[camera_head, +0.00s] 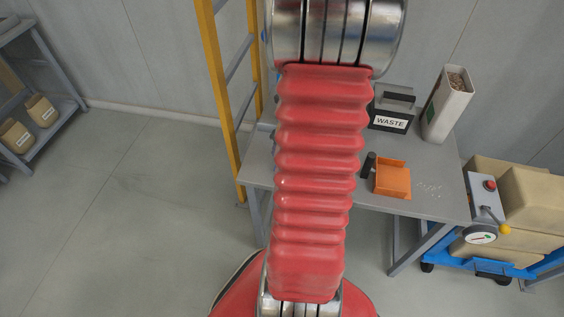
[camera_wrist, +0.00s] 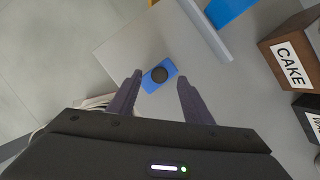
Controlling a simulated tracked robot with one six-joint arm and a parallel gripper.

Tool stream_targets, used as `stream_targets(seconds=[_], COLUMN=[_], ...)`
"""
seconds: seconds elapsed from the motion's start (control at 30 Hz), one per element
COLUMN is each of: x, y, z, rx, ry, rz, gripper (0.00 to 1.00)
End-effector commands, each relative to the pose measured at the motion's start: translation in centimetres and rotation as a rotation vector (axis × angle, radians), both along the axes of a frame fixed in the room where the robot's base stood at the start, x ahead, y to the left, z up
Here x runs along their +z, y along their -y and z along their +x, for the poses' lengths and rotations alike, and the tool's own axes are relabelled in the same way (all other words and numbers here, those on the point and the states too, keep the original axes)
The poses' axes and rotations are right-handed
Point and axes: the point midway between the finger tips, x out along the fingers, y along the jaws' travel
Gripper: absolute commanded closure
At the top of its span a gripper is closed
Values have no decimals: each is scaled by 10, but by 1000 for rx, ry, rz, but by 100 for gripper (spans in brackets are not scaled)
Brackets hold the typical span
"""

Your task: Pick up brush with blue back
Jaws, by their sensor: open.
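The brush with the blue back (camera_wrist: 150,85) lies on the grey table in the wrist view. A round black knob stands on its blue back. My gripper (camera_wrist: 160,77) is open, with one dark finger to the left of the brush and one to the right. The brush shows between and just beyond the fingertips; I cannot tell the height gap between them. In the head view my red arm hides the brush and my gripper.
The table (camera_head: 432,205) holds an orange dustpan (camera_head: 393,180), a WASTE box (camera_head: 391,122) and a tall grey container (camera_head: 446,108). A CAKE box (camera_wrist: 290,63) and a blue item (camera_wrist: 228,10) show in the wrist view. A yellow ladder (camera_head: 219,85) stands left of the table.

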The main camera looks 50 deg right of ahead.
Motion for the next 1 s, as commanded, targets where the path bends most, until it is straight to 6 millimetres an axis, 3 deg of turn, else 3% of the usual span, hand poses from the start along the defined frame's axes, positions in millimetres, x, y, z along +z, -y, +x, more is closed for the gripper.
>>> stream_targets(seconds=[0.5,1.0], x=[-40,-43], y=[5,6], z=[15,16], rx=[-1,0], ry=[0,0], rz=[1,-1], gripper=[55,55])
